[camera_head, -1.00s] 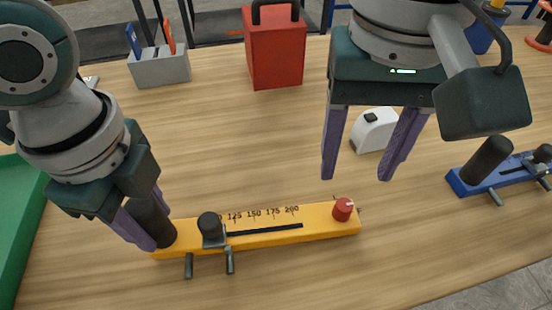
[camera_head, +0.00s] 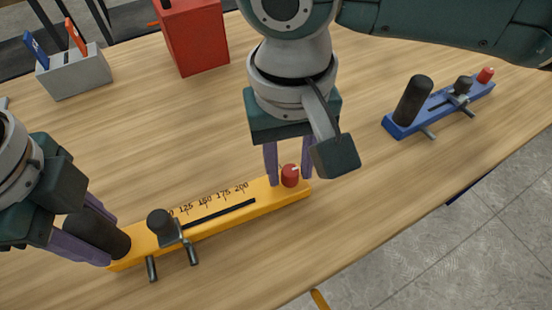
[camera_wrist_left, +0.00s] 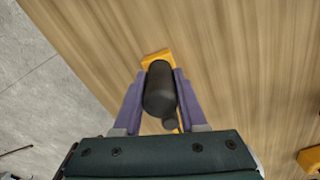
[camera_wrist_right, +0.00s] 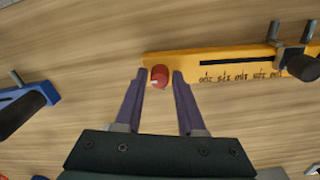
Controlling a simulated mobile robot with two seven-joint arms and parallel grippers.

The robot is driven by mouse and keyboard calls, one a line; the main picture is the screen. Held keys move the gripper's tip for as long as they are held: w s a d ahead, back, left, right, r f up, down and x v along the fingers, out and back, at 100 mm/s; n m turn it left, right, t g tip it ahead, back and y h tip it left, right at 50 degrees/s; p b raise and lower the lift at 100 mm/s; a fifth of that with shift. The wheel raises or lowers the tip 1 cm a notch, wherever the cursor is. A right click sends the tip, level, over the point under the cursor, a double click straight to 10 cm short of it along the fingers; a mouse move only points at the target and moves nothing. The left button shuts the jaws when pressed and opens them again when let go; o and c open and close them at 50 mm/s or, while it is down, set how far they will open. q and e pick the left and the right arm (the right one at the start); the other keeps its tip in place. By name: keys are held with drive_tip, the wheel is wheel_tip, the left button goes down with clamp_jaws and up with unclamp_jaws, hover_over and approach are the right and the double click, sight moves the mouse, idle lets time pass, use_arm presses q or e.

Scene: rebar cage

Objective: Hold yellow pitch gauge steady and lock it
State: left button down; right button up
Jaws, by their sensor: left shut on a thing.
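The yellow pitch gauge (camera_head: 220,218) lies on the table, with a printed scale, a dark slot and a black slider knob (camera_head: 160,222). My left gripper (camera_head: 98,238) is shut on the gauge's black handle (camera_wrist_left: 160,90) at its left end. The red lock knob (camera_head: 290,176) is at the gauge's right end. My right gripper (camera_head: 288,180) is open, with its fingers on either side of the red knob. In the right wrist view the red knob (camera_wrist_right: 159,75) sits between the fingertips, with a gap on the right side.
A blue gauge (camera_head: 440,108) with a black handle lies at the right. A red box (camera_head: 192,38) and a grey holder (camera_head: 75,74) stand at the back left. The table's front edge is near the yellow gauge. The middle of the table is clear.

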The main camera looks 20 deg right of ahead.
clamp_jaws()
drive_tip(key=shift+n, duration=0.3)
drive_tip(key=n, duration=0.3)
drive_tip(key=shift+n, duration=0.4)
drive_tip(key=n, duration=0.4)
drive_tip(key=shift+n, duration=0.3)
drive_tip(key=n, duration=0.4)
drive_tip(key=shift+n, duration=2.4)
drive_tip(key=shift+o, duration=1.9)
unclamp_jaws()
